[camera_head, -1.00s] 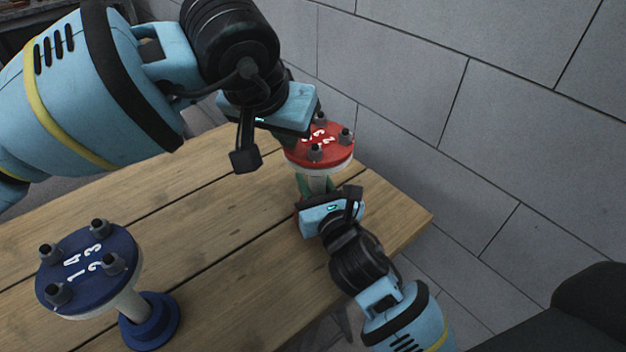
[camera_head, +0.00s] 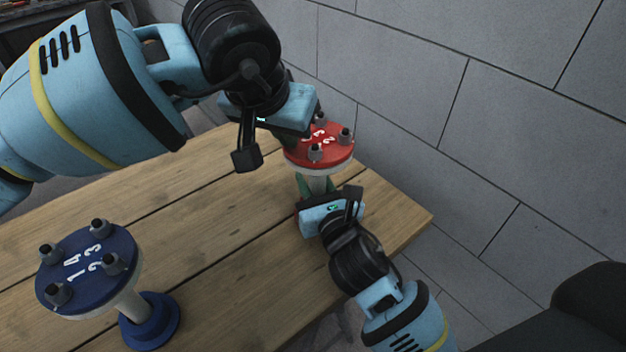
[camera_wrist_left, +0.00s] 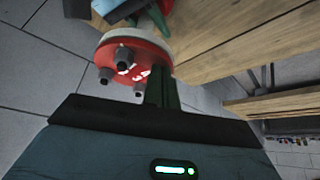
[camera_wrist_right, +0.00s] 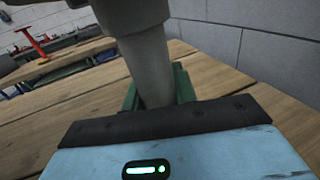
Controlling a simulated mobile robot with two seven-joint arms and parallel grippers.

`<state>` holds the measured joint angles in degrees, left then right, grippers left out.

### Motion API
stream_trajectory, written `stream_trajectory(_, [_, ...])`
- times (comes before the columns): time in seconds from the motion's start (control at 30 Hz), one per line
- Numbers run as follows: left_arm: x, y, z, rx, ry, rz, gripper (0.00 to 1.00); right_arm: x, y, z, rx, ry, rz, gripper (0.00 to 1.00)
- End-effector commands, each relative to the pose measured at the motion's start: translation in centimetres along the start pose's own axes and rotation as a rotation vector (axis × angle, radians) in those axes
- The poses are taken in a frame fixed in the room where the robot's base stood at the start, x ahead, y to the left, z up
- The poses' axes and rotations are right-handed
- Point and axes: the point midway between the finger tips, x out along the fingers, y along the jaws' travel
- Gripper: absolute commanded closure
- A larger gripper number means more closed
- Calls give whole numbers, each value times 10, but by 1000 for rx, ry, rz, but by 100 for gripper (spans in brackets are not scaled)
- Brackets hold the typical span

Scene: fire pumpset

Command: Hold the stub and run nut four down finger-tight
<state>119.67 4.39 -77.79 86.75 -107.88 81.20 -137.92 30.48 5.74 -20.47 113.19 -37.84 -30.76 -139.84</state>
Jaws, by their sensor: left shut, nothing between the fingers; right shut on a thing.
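The red stub (camera_head: 325,158) stands upright at the far end of the table, its numbered red flange on top of a pale pipe. Dark nuts show on the flange, one at the front (camera_head: 315,152) and one at the right (camera_head: 345,135). My left gripper (camera_head: 290,137) is shut and empty at the flange's left edge. In the left wrist view its green fingers (camera_wrist_left: 160,88) overlap the flange (camera_wrist_left: 135,60) and cover the remaining nut position, so nut four is not clearly seen. My right gripper (camera_wrist_right: 155,92) is shut on the stub's grey pipe (camera_wrist_right: 150,62), below the flange.
A blue stub (camera_head: 88,262) with several nuts on its numbered flange stands at the table's near left. The wooden table (camera_head: 230,235) is bare between the two stubs. A grey block wall (camera_head: 500,120) rises beyond the table's right edge.

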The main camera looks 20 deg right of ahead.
Motion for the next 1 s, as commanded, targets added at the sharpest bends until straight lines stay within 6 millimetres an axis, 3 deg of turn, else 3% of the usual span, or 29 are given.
stream_trajectory(1.0, [3,-8,-4,-2,2,-4,100,-1,2,-1,-3,-1,5,100])
